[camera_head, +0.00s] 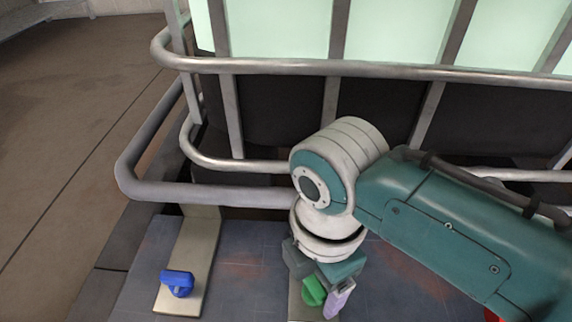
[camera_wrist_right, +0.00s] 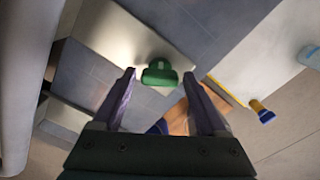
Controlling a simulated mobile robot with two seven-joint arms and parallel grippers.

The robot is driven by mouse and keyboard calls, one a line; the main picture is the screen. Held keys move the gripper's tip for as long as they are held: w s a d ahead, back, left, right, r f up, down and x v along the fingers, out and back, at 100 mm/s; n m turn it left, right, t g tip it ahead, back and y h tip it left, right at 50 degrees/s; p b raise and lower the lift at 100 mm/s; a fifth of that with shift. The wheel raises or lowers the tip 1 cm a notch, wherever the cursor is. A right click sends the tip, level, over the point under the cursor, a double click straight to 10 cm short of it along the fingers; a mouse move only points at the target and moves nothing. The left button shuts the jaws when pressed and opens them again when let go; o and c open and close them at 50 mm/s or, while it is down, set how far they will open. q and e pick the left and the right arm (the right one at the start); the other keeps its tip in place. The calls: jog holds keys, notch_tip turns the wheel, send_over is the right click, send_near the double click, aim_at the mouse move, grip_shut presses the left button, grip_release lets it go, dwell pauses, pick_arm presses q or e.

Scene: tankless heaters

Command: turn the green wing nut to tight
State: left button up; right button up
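The green wing nut (camera_head: 314,291) is low in the head view, on a pale metal plate, right beside my right gripper. In the right wrist view the green wing nut (camera_wrist_right: 159,72) shows between and just beyond the two fingertips of my right gripper (camera_wrist_right: 160,78). The fingers are spread apart, with a gap on each side of the nut, so the gripper is open. In the head view one purple finger of my right gripper (camera_head: 339,298) shows; the wrist above hides part of the plate. My left gripper is not in view.
A blue wing nut (camera_head: 178,283) sits on another pale plate (camera_head: 196,240) at left. Metal pipe rails (camera_head: 260,196) run behind my right arm, in front of a framed pale-green tank (camera_head: 385,30). A red thing (camera_head: 492,315) is partly visible at bottom right. Open floor lies at left.

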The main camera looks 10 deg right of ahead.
jog(key=c, duration=1.1)
